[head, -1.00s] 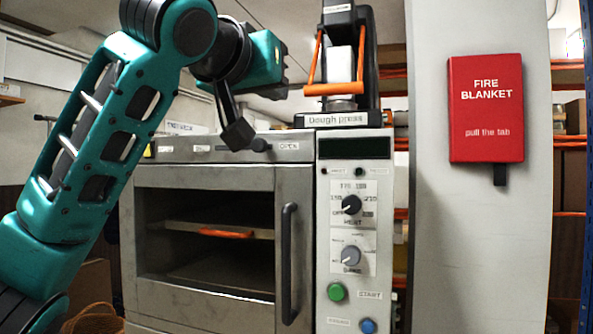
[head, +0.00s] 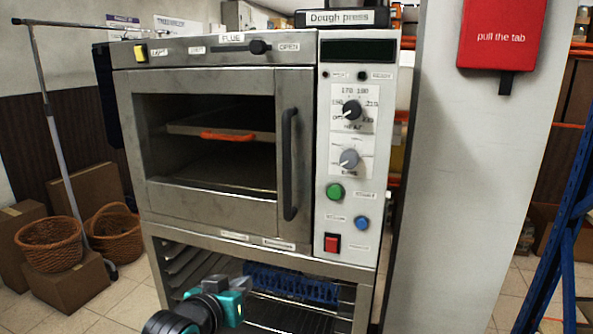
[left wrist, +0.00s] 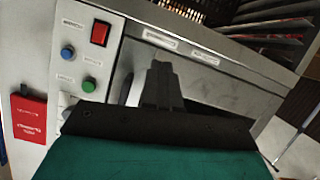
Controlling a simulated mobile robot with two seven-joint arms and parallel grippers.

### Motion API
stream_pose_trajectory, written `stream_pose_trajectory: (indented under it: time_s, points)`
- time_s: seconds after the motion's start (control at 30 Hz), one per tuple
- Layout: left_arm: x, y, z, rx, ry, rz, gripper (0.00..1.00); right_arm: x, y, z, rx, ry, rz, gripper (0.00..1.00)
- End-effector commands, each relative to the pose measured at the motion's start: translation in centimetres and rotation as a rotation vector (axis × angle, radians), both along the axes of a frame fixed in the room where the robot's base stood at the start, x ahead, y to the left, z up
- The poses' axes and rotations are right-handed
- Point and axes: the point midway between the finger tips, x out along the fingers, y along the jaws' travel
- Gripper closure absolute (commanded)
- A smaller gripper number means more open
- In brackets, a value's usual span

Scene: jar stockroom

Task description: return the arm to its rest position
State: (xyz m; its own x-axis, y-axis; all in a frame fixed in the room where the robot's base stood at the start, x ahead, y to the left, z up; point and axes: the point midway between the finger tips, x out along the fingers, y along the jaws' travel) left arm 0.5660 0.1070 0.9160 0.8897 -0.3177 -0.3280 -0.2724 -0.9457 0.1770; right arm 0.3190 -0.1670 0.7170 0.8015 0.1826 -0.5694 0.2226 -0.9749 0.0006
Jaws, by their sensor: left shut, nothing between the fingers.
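My left arm shows at the bottom of the head view, with its teal and black wrist end (head: 215,303) low in front of the rack under the oven. In the left wrist view my left gripper (left wrist: 160,72) is shut and empty, its dark fingers together. It is in front of the oven's front panel and touches nothing that I can see. My right gripper is not in view.
The steel oven (head: 215,225) has its door shut, with a dark handle (head: 289,165). The rack below holds a blue basket (head: 290,283). Wicker baskets (head: 50,243) and cardboard boxes stand at left. A blue ladder-like frame (head: 553,235) stands at right.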

Motion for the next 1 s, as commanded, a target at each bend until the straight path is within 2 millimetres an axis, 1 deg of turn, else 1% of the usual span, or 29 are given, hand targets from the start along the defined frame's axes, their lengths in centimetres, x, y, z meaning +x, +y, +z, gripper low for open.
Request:
stream_pose_trajectory:
  time_s: [0.03,0.07,0.1,0.17,0.2,0.27,0.3,0.37,0.4,0.5,0.53,0.6,0.7,0.8,1.0]
  points:
    - [-1.9,0.6,-2.7,0.013,0.031,0.01,1.0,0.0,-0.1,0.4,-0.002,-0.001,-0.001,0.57]
    - [-2.9,1.0,-3.9,0.021,0.04,0.016,1.0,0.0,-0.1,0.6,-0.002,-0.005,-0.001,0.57]
    - [-4.4,1.5,-5.6,0.035,0.053,0.023,1.0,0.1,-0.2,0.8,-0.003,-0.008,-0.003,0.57]
    - [-6.7,2.2,-8.0,0.058,0.075,0.032,1.0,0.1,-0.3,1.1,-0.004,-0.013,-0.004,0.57]
    - [-8.3,2.7,-9.5,0.074,0.089,0.038,1.0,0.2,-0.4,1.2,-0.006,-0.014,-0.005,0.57]
    - [-10.9,3.5,-11.5,0.1,0.109,0.044,1.0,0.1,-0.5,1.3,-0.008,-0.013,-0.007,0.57]
    - [-12.7,4.0,-12.7,0.118,0.124,0.048,1.0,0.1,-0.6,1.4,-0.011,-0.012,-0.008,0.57]
    - [-15.3,4.7,-14.4,0.147,0.144,0.051,1.0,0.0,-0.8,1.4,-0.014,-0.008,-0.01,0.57]
    - [-17.1,5.1,-15.3,0.164,0.156,0.052,1.0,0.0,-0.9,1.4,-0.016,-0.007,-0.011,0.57]
    - [-20.8,6.0,-16.9,0.206,0.182,0.052,1.0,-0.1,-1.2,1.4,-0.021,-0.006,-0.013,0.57]
    - [-21.7,6.2,-17.2,0.215,0.188,0.051,1.0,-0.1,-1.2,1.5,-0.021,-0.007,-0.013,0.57]
    - [-23.3,6.6,-17.8,0.236,0.197,0.049,1.0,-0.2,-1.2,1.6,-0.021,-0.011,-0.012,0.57]
    - [-24.7,7.0,-18.2,0.252,0.206,0.046,1.0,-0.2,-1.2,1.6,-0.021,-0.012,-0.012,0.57]
    - [-25.1,7.1,-18.4,0.258,0.207,0.046,1.0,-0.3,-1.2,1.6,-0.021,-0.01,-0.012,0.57]
    - [-25.1,7.0,-18.4,0.257,0.208,0.045,1.0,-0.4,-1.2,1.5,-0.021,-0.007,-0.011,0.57]
